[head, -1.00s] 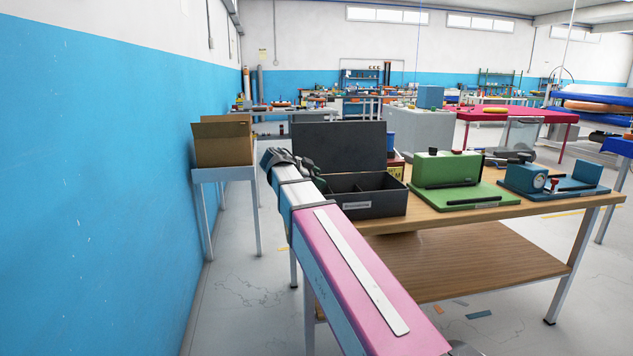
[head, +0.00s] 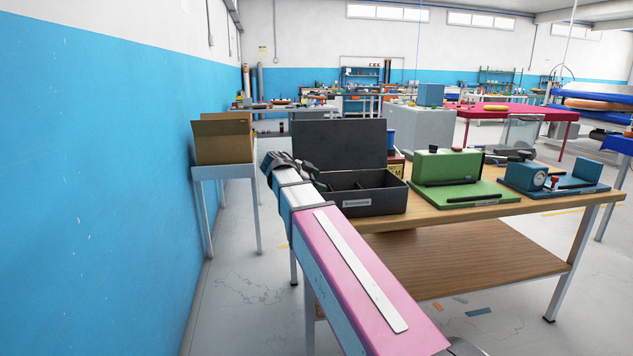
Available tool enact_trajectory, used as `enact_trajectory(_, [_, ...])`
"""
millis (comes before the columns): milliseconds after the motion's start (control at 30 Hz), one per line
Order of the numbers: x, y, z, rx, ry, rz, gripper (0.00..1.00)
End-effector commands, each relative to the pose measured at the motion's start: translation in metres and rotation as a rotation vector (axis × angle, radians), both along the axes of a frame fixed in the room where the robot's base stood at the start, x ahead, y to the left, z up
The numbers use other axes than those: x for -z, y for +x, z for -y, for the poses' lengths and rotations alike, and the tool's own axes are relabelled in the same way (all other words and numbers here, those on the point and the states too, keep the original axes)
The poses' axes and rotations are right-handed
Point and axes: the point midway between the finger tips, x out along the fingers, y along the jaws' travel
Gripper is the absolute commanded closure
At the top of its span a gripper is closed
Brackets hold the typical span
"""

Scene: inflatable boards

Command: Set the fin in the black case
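The black case (head: 372,201) stands open at the left end of the wooden table, its lid (head: 340,144) raised at the back. Dividers show inside it; its left part is hidden by my arm. My gripper (head: 312,176) is at the far end of my pink and white arm, at the case's left side. It looks dark and small, and I cannot make out its fingers or whether it holds anything. I cannot pick out the fin.
A green device (head: 447,166) and a blue device with a gauge (head: 530,176) stand on the wooden table (head: 440,212) right of the case. A cardboard box (head: 223,142) sits on a small stand at the left, by the blue wall (head: 90,180).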

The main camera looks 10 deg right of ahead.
Motion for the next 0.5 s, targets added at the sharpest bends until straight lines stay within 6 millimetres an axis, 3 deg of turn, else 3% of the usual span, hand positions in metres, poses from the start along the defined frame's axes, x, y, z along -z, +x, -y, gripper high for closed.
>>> enact_trajectory(333, [-0.002,0.000,0.000,0.000,0.000,0.000,0.14])
enact_trajectory(500, [-0.016,-0.001,-0.005,-0.002,0.000,0.001,0.14])
